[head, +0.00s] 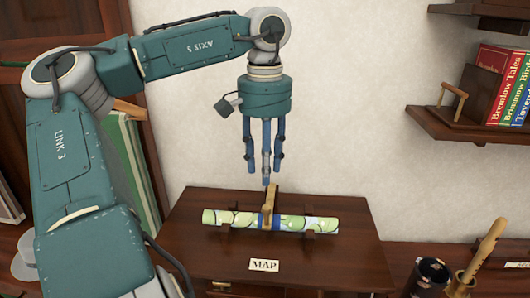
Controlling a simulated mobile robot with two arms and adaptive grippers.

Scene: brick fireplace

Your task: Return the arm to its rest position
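My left gripper (265,172) hangs straight down from the teal arm, above the dark wooden desk (340,262). Its blue fingers are spread and hold nothing. A rolled green map (228,218) with a blue band lies across a small dark wooden stand just below the fingertips. A light wooden piece (270,208) stands upright at the roll's middle, close under the fingers. I cannot tell whether a fingertip touches it. My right gripper is out of view.
A white label reading MAP (264,265) is in front of the roll. Shelves with upright books (495,85) are on the right wall. Green-edged books or boards (130,170) are behind my arm.

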